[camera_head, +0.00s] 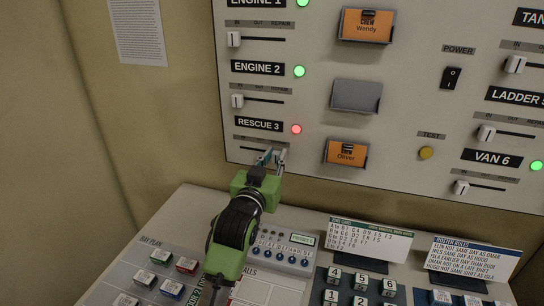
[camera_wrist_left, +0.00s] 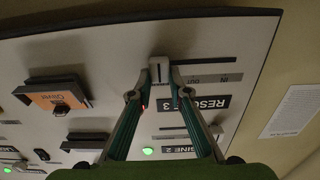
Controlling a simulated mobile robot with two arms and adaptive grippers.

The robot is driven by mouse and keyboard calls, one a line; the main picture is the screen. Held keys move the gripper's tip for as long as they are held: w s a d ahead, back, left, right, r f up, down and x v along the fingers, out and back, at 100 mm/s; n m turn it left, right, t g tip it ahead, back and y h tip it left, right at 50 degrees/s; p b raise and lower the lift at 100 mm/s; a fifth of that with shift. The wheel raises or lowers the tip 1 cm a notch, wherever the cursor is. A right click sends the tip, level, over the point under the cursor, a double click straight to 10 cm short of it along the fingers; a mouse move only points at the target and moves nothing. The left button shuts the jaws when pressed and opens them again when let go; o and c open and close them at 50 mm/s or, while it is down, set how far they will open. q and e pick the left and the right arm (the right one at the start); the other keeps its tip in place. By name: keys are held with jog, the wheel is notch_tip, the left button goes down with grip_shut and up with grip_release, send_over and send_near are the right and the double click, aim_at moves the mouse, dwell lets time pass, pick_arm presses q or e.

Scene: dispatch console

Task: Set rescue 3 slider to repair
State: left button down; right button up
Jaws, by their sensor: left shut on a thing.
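The RESCUE 3 label (camera_head: 259,125) is on the upright panel, with a red light (camera_head: 296,129) beside it. Its slider track (camera_head: 246,149) runs below the label. My left gripper (camera_head: 273,156) is at the right part of this track, its fingers mostly hiding the knob there. In the left wrist view, the pale slider knob (camera_wrist_left: 160,70) is between the fingertips of my left gripper (camera_wrist_left: 161,64), which is shut on it. This view is turned over: OUT and IN lie right of the knob, and the bare track (camera_wrist_left: 210,61) extends that way. REPAIR is hidden. My right gripper is out of view.
The ENGINE 2 slider (camera_head: 238,101) is above, its knob at the left. An orange Oliver card (camera_head: 346,153) is on the panel to the right. Below, the sloped desk holds a knob box (camera_head: 284,253), key blocks and two standing cards (camera_head: 367,243).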

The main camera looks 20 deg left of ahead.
pick_arm(q)
jog(key=c, duration=1.9)
grip_release()
jog(key=shift+d, duration=0.4)
jog(key=shift+s+a+f, duration=0.1)
jog(key=shift+s+a, duration=0.1)
jog(key=shift+s, duration=0.35)
jog(key=s, duration=1.1)
jog(key=shift+a, duration=0.1)
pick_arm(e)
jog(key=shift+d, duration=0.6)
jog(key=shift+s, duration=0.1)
